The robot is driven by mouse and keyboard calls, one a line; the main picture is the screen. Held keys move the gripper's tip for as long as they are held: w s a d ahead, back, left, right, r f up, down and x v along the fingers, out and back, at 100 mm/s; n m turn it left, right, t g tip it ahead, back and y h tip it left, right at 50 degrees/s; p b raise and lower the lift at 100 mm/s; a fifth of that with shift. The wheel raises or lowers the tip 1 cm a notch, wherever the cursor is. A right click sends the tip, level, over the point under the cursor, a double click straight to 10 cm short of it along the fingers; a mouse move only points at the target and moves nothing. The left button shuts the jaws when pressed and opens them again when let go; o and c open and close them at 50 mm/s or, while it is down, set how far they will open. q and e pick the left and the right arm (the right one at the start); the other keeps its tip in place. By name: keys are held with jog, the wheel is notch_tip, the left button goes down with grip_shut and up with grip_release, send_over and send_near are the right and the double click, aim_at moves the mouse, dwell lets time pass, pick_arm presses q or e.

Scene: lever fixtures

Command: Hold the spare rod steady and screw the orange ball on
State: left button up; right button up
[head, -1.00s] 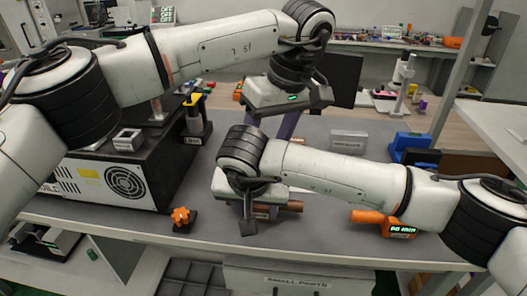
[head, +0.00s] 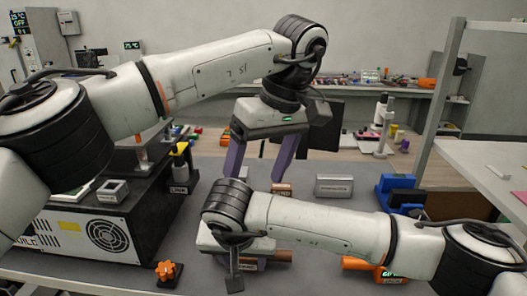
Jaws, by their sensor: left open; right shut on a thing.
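My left gripper (head: 256,174) hangs above the middle of the bench with its two purple fingers spread and nothing between them. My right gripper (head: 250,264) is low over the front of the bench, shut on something. Its fingertips are mostly hidden by its own hand. A brown rod (head: 280,256) sticks out to the right from under this hand; I cannot read a label that marks it as the spare. No orange ball can be made out for certain. A lobed orange knob (head: 168,269) on a small dark base stands left of my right gripper.
A black and white machine (head: 107,236) with a fan grille fills the left of the bench. A small labelled brown block (head: 281,190), a grey box (head: 334,186) and a blue fixture (head: 398,188) stand behind my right arm. An orange device (head: 385,277) is partly behind that arm.

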pick_arm(q)
jog(key=v, duration=0.6)
jog(key=shift+r, duration=0.25)
jog(key=c, duration=0.5)
jog(key=shift+w+a, duration=0.15)
jog(key=shift+a, duration=0.05)
jog(key=shift+c, duration=1)
jog(key=a+f, duration=0.1)
jog(key=f, duration=0.4)
jog(key=a+f+m+h, duration=0.1)
jog(key=f, duration=0.3)
jog(key=a+f+h, duration=0.1)
jog(key=f, duration=0.4)
jog(key=shift+w+a+f, duration=0.1)
jog(key=shift+a+f, duration=0.2)
jog(key=shift+f, duration=0.1)
